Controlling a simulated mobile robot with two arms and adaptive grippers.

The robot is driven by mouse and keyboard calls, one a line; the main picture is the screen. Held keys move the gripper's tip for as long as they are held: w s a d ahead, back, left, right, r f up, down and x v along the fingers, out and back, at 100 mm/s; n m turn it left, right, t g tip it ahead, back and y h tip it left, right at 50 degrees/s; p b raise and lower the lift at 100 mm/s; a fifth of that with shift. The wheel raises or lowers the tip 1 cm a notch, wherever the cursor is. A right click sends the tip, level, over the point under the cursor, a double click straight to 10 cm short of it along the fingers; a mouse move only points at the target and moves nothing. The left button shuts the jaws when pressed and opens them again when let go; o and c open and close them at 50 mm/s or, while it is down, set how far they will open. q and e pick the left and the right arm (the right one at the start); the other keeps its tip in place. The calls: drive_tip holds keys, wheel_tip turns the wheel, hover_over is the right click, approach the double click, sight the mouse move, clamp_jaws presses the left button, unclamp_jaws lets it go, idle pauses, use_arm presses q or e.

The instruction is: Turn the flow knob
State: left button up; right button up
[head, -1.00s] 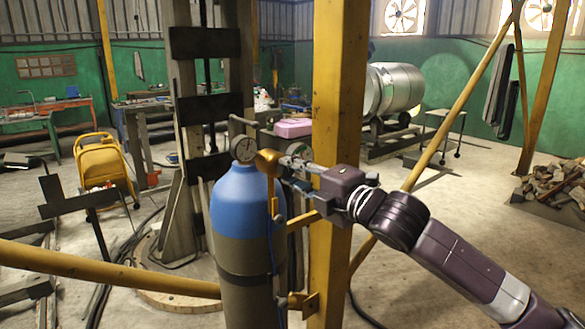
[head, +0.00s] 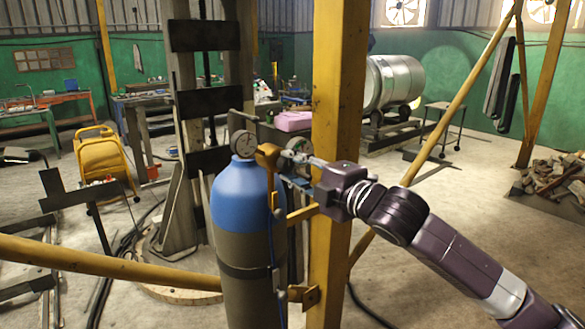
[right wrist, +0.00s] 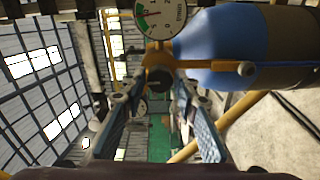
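A blue-topped gas cylinder (head: 240,190) stands upright at the centre of the head view, strapped beside a yellow post. On its top are a yellow regulator (head: 267,156) and a round gauge (head: 244,143). The right wrist view shows the gauge (right wrist: 160,16) and a dark round knob (right wrist: 158,79) below it. My right gripper (head: 291,157) is beside the regulator. Its fingers stand apart on either side of the knob in the right wrist view (right wrist: 152,92), with gaps showing. Contact is not clear. My left gripper is not in view.
The yellow post (head: 338,120) rises right behind the gripper. A yellow rail (head: 110,267) crosses low at the left and meets the cylinder area. A yellow hose reel (head: 100,165) stands on the floor at the left. Open floor lies at the right.

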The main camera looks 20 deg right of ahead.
drive_tip(key=shift+o, duration=1.2)
drive_tip(key=shift+s+d, duration=0.1)
drive_tip(key=v, duration=1.1)
drive_tip(key=shift+s, duration=0.4)
drive_tip(key=shift+d, duration=0.15)
